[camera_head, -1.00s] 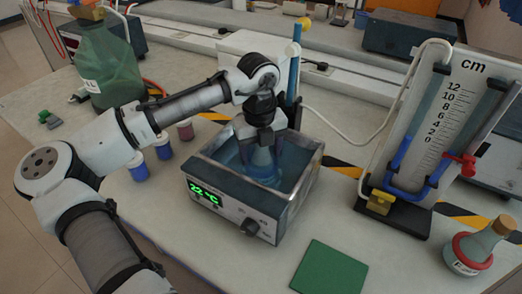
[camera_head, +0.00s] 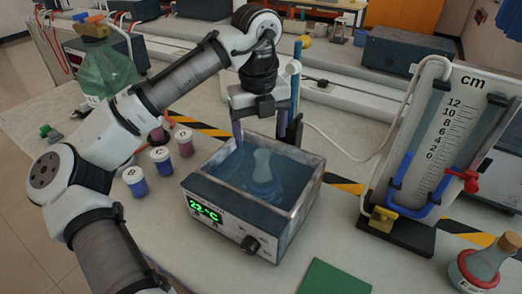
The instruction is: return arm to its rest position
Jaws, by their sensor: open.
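My gripper (camera_head: 262,122) is above the back of the water bath, fingers pointing down and spread apart, with nothing between them. The water bath (camera_head: 237,226) is a grey box with a green display reading about 22 °C and a black knob. A flask (camera_head: 262,165) stands in its water, apart from my gripper. My arm reaches in from the left, bent at the elbow and raised over the bench.
Several small lidded jars (camera_head: 161,160) stand left of the bath, below my forearm. A green glass bottle (camera_head: 103,68) is behind my arm. A manometer board (camera_head: 436,150) and a stoppered flask (camera_head: 480,262) stand right. A green mat (camera_head: 334,278) lies in front.

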